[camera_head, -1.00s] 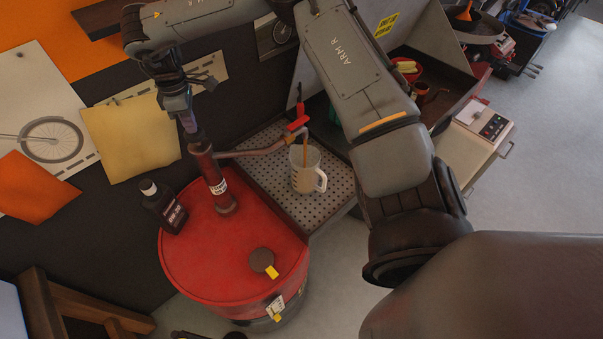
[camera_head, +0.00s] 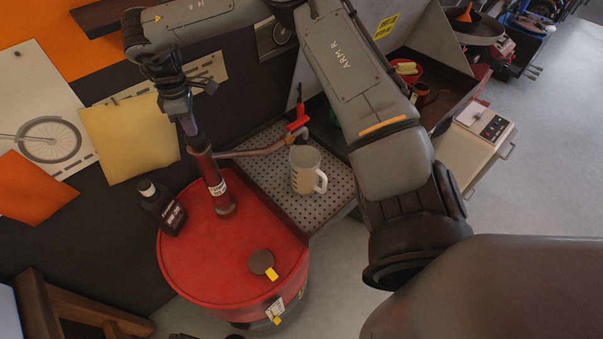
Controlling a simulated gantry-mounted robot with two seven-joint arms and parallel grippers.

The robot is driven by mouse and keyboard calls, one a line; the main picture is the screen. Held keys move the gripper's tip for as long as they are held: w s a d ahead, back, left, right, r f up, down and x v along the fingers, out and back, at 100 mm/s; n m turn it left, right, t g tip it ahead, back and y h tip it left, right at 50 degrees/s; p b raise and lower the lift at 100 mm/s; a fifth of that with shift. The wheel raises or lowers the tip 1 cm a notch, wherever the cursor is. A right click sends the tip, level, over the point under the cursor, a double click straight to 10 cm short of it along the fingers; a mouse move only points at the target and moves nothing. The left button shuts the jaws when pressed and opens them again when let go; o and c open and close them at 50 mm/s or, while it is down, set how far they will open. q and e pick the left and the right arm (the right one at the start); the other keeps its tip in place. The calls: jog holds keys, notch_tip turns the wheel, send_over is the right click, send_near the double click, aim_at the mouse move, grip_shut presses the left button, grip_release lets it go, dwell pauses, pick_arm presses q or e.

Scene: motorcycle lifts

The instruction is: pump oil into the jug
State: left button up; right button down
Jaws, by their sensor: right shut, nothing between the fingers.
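A hand pump (camera_head: 208,170) with a dark red body stands on top of the red oil drum (camera_head: 190,265). Its curved pipe (camera_head: 255,152) runs right to a spout with a red lever (camera_head: 298,117). A clear jug (camera_head: 305,165) with a handle stands upright below the spout on a perforated tray (camera_head: 262,178). Tan oil shows in the lower part of the jug; the exact level is hard to read. No stream falls from the spout. My right gripper (camera_head: 183,110) is shut and empty, pointing down at the pump's top; contact cannot be told. My left gripper is out of view.
A dark bottle (camera_head: 163,208) stands at the drum's left rim. A dark round cap (camera_head: 261,262) with a yellow tag is on the drum top. My right arm spans the upper and right picture. A control box (camera_head: 484,125) stands at right. Open floor lies beyond.

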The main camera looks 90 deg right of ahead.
dwell(0.3)
jog(key=shift+r+p, duration=0.5)
jog(key=shift+r, duration=0.05)
jog(key=shift+r+p, duration=1.65)
jog(key=shift+r, duration=1.25)
jog(key=shift+f, duration=0.25)
